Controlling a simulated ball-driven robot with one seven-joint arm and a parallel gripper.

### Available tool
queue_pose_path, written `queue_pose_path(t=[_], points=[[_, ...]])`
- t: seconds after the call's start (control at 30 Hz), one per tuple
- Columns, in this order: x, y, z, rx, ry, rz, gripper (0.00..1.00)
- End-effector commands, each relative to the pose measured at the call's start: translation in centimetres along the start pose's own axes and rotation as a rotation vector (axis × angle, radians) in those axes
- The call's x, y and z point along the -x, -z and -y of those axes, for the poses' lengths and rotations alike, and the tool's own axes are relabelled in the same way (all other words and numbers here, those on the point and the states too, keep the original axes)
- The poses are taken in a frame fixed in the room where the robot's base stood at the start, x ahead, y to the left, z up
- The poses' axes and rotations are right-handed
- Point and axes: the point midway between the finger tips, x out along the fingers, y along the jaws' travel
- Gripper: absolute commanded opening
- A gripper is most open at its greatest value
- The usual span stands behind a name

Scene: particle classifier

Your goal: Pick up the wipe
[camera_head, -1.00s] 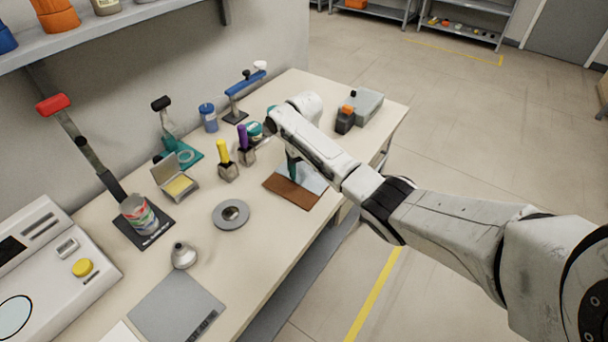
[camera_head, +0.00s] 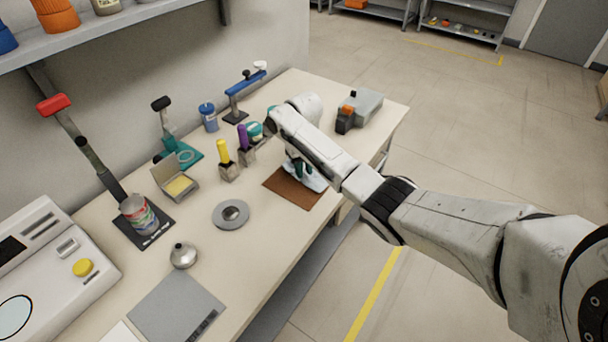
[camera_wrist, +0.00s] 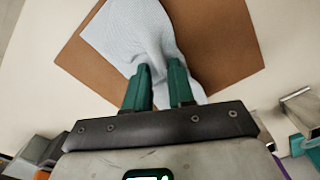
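The wipe (camera_wrist: 135,35) is a pale blue-white cloth over a brown mat (camera_wrist: 222,45) in the wrist view. Its near part is creased and bunched between the green fingertips of my gripper (camera_wrist: 160,72). The fingers are close together with cloth between them, so my gripper is shut on the wipe. In the head view the wipe (camera_head: 317,181) shows crumpled under my wrist, above or on the brown mat (camera_head: 292,197). My arm hides part of it, and I cannot tell how far it is raised.
Yellow-handled (camera_head: 223,152) and purple-handled (camera_head: 243,138) tools stand in small holders left of the mat. A grey ring (camera_head: 221,219) lies nearer. A grey box-shaped device (camera_head: 366,105) sits beyond my wrist. The table's right edge is close to the mat.

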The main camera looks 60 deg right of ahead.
Motion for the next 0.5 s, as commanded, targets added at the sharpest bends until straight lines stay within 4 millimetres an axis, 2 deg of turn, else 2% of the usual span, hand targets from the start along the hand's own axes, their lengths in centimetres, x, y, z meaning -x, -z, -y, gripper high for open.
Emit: queue_pose_path(t=[0.17,0.27,0.3,0.5], points=[[-0.4,-0.2,0.1,0.001,0.003,0.007,0.11],[-0.3,-0.2,0.1,0.001,0.003,0.007,0.04],[0.0,-0.2,0.1,0.001,0.003,0.007,0.0],[3.5,-0.1,0.1,0.0,0.003,0.004,0.0]])
